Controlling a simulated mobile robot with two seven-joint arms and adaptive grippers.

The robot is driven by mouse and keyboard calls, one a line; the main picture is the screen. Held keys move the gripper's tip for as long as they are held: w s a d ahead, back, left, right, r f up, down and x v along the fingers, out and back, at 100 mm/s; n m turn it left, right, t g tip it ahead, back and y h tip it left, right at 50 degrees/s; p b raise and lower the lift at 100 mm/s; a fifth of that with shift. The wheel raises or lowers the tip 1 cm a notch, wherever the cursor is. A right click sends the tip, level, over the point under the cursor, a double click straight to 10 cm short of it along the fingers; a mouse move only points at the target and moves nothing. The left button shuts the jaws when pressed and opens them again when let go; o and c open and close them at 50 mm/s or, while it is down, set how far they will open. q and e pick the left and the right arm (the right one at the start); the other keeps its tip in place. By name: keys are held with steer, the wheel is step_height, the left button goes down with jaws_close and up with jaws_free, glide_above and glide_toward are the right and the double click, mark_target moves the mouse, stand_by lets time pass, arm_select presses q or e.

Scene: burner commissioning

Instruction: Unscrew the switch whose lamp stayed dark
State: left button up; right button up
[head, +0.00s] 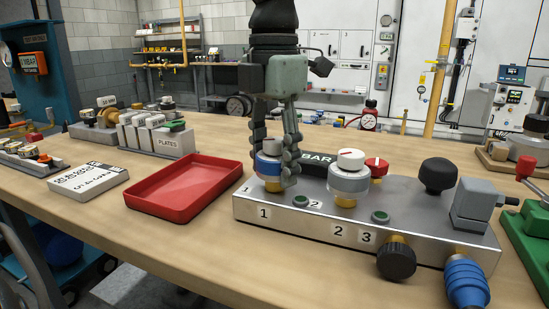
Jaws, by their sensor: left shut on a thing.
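The metal burner block (290,227) stands on the wooden bench, with labels 1, 2 and 3 on its front. My left gripper (277,165) comes down from above and is shut on the blue-and-white switch (267,146) over label 1. Its fingers hide part of that switch; a brass part shows below it. A second switch (349,180), with a white cap and a blue-grey ring, stands upright on brass to the right. Two small green round caps (301,200) (380,216) sit on the block; I cannot tell whether either is lit. My right gripper is out of view.
An empty red tray (184,187) lies left of the block, beside a printed white card block (88,182). A red knob (377,166) and a black knob (438,175) rise behind the switches. A black knob and blue hose fitting (466,283) project at the front right.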

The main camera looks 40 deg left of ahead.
mark_target(274, 140)
arm_select(q)
steer(key=n, duration=0.4)
steer(key=shift+n, duration=0.3)
steer(key=n, duration=0.2)
steer(key=shift+d+n, duration=0.1)
steer(key=shift+n, duration=0.3)
steer(key=shift+r, duration=0.1)
steer(key=shift+r+p, duration=0.75)
steer(key=shift+r, duration=0.3)
steer(key=shift+r+p, duration=1.45)
steer(key=shift+r, duration=0.55)
